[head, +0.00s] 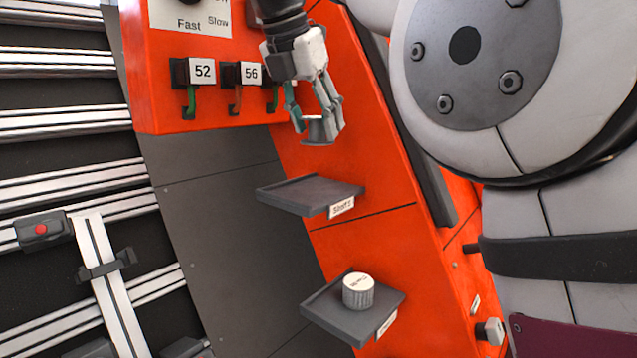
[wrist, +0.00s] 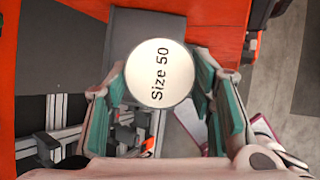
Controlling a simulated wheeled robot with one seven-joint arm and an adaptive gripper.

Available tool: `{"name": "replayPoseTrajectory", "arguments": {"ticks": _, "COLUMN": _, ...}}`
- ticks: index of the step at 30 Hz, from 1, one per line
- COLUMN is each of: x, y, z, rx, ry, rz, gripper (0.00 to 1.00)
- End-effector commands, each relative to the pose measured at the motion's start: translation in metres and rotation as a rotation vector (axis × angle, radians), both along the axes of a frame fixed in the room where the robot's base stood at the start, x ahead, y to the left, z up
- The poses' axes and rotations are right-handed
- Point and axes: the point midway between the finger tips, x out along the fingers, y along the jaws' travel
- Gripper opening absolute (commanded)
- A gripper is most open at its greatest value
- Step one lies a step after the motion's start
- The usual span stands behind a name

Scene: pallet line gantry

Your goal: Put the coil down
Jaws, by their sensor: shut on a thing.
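My gripper (head: 322,122) is shut on a coil (head: 320,132), a short grey spool shape, in the head view. It holds the coil in the air above the upper shelf (head: 285,193), an empty dark tray with a small label. In the wrist view the coil's round pale top (wrist: 160,73) reads "Size 50" and lies between the teal-padded fingers (wrist: 163,95). A dark grey slab (wrist: 130,35), seemingly the shelf, shows behind and below it. The coil's underside is hidden there.
A lower shelf (head: 332,322) bears another labelled round coil (head: 358,291). Above, an orange panel (head: 160,112) has hooks with number plates 52 (head: 203,71) and 56 (head: 251,73). Metal rails (head: 60,125) fill the left. The orange post stands close behind the shelves.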

Motion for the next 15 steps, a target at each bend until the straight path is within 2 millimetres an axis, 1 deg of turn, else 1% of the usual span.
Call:
{"name": "replayPoseTrajectory", "arguments": {"ticks": 2, "x": -0.001, "y": 0.000, "z": -0.005, "rx": 0.000, "ry": 0.004, "rz": 0.000, "gripper": 0.11}}
{"name": "replayPoseTrajectory", "arguments": {"ticks": 9, "x": -0.002, "y": 0.000, "z": -0.040, "rx": -0.001, "ry": 0.005, "rz": 0.000, "gripper": 0.11}}
{"name": "replayPoseTrajectory", "arguments": {"ticks": 15, "x": -0.001, "y": 0.000, "z": -0.057, "rx": 0.001, "ry": 0.002, "rz": 0.000, "gripper": 0.11}}
